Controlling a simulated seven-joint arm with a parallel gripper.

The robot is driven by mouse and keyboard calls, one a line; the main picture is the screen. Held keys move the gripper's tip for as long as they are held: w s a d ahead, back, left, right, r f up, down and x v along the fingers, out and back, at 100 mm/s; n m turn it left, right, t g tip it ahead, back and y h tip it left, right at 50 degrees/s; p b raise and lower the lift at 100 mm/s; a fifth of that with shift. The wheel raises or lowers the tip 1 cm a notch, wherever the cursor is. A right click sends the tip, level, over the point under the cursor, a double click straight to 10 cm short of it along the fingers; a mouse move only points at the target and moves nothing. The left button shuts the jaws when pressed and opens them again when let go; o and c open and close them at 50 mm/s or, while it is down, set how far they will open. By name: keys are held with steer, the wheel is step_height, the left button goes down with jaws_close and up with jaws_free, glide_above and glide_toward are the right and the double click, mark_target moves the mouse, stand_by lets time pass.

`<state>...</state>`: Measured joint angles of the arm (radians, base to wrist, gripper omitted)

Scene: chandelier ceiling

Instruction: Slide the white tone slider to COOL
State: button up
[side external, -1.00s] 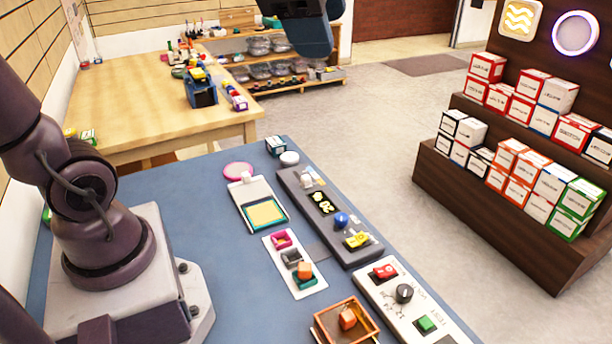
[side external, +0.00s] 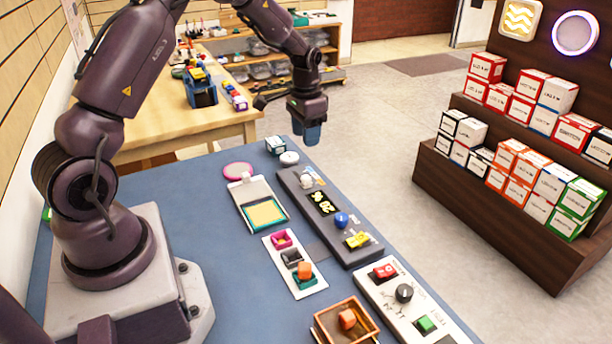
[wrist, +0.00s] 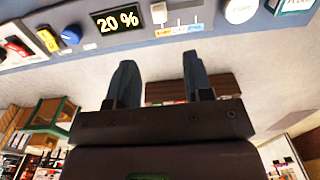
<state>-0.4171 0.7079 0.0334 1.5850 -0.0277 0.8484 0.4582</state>
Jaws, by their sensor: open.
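The white tone slider (side external: 307,181) is at the far end of a dark grey panel (side external: 331,251) in the side view. In the wrist view the white slider knob (wrist: 159,13) is at the left of its track, above an orange label. A pale label and a blue label (wrist: 195,28) follow to the right; their words are too small to read surely. My gripper (side external: 307,138) is in the air above and beyond the panel's far end, apart from the slider. In the wrist view my gripper (wrist: 158,62) is open and empty, its two fingers well spread.
A display (wrist: 117,20) reading 20 % and a blue knob (wrist: 70,35) sit beside the slider. A white round piece (wrist: 238,10) is on the other side. A yellow switch (side external: 357,240) is at the panel's near end. Other panels and an orange tray (side external: 318,325) lie nearer.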

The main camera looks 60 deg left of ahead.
mark_target(306, 176)
step_height(306, 176, down, 12)
steer(key=shift+f, duration=0.1)
steer(key=shift+c, duration=0.5)
jaws_close()
